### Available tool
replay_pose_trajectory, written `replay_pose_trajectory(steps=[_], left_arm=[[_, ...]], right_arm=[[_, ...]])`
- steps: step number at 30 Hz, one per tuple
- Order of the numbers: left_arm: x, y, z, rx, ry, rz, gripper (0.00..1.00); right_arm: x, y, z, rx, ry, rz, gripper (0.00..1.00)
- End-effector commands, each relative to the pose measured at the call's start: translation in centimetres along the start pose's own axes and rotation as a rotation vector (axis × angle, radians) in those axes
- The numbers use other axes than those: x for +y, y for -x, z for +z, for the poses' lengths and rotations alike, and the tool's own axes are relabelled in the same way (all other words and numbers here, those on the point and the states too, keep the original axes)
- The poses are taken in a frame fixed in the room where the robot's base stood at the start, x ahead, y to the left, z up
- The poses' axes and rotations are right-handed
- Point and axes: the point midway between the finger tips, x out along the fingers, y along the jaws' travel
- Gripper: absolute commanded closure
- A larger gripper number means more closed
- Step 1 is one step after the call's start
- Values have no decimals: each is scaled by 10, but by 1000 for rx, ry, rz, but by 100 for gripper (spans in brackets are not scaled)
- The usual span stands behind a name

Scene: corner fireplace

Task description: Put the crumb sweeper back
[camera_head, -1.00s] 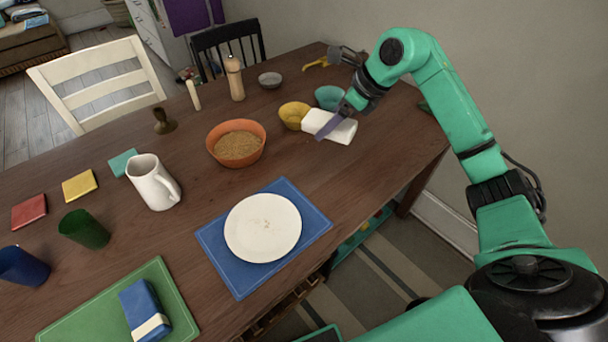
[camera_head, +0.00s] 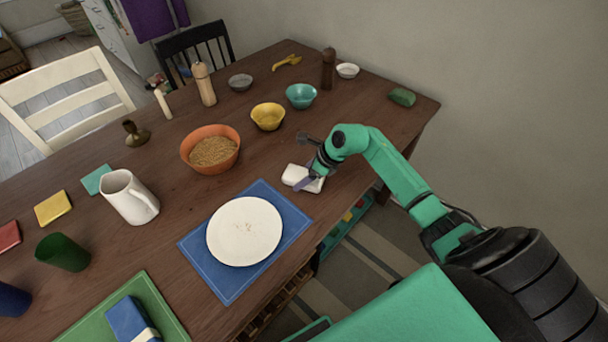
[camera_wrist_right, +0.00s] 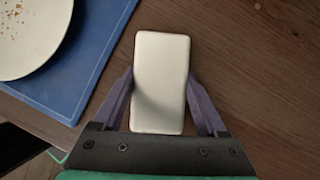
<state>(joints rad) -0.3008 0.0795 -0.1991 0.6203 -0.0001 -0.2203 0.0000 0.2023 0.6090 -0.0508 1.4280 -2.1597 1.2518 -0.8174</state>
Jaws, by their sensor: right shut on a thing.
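The crumb sweeper, a white rounded block (camera_head: 301,178), is at the right of the blue placemat near the table's right side in the head view. It also shows in the right wrist view as a pale upright rectangle (camera_wrist_right: 160,80). My right gripper (camera_head: 308,184) is shut on it, with one purple finger on each long side in the right wrist view (camera_wrist_right: 160,102). I cannot tell whether the sweeper touches the table. My left gripper is not in view.
A white plate (camera_head: 244,232) with crumbs lies on the blue placemat (camera_head: 204,262). Behind stand an orange bowl (camera_head: 192,141), a yellow bowl (camera_head: 268,116), a teal bowl (camera_head: 301,96) and a dark mill (camera_head: 328,68). A white pitcher (camera_head: 128,198) stands left. Bare table lies around the sweeper.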

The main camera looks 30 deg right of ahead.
Motion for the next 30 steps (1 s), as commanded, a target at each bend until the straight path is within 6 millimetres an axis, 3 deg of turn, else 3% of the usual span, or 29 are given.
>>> replay_pose_trajectory(steps=[4, 5, 6, 17, 20, 30], left_arm=[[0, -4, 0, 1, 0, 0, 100], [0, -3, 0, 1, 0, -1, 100], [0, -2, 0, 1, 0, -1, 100], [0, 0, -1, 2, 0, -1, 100], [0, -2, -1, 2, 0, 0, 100], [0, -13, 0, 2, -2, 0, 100]], right_arm=[[0, -3, -2, 0, 0, 0, 70], [0, -2, -1, 0, 0, 0, 14], [0, -2, -1, 0, 0, 0, 0], [-1, 6, 0, 0, 1, -1, 0], [-2, 21, -1, 1, 2, -4, 0], [-1, 101, -1, 3, 3, -2, 0]])
